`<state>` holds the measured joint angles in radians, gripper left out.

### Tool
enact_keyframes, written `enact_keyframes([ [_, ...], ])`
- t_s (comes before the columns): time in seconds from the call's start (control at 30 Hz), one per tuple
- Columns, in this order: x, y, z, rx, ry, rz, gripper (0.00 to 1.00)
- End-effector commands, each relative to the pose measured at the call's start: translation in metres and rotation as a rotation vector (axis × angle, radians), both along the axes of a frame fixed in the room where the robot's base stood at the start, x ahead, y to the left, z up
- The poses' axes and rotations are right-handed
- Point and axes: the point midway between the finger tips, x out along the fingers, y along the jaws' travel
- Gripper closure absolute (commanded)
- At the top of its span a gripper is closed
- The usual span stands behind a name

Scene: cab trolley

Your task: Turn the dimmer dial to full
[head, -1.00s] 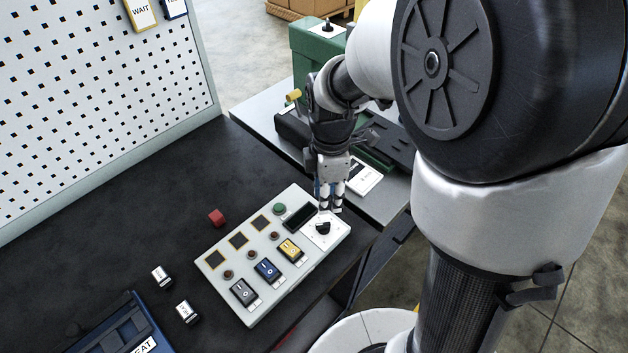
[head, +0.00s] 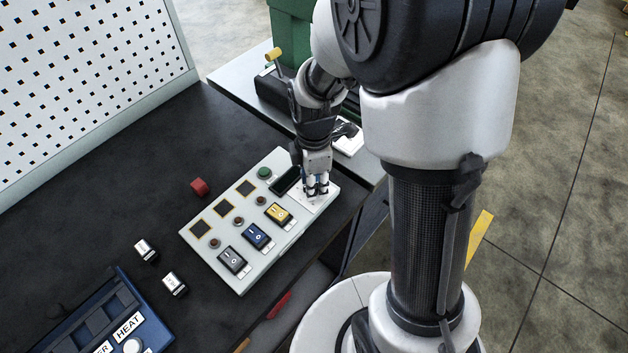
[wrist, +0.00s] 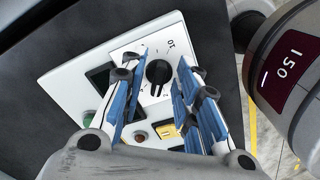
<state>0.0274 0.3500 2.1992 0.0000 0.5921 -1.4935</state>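The dimmer dial (wrist: 157,73) is a round black knob on a white plate with scale marks and a "10" at upper right in the wrist view. My gripper (wrist: 158,66) is open, one blue-and-white finger on each side of the dial. I see a gap beside the knob and cannot tell whether either finger touches it. In the head view my gripper (head: 317,187) points down over the right end of the pale control panel (head: 298,221). There the fingers hide the dial.
The panel carries yellow (head: 278,213), blue (head: 256,235) and grey (head: 231,260) rocker switches and a green button (head: 264,173).

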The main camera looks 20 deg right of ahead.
Motion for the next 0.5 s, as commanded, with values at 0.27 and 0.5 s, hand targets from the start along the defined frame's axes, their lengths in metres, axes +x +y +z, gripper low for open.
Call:
enact_keyframes([
  [0.27, 0.0000, 0.0000, 0.0002, 0.000, 0.000, 0.000, 0.91],
  [0.5, 0.0000, 0.0000, 0.0002, 0.000, 0.000, 0.000, 1.00],
])
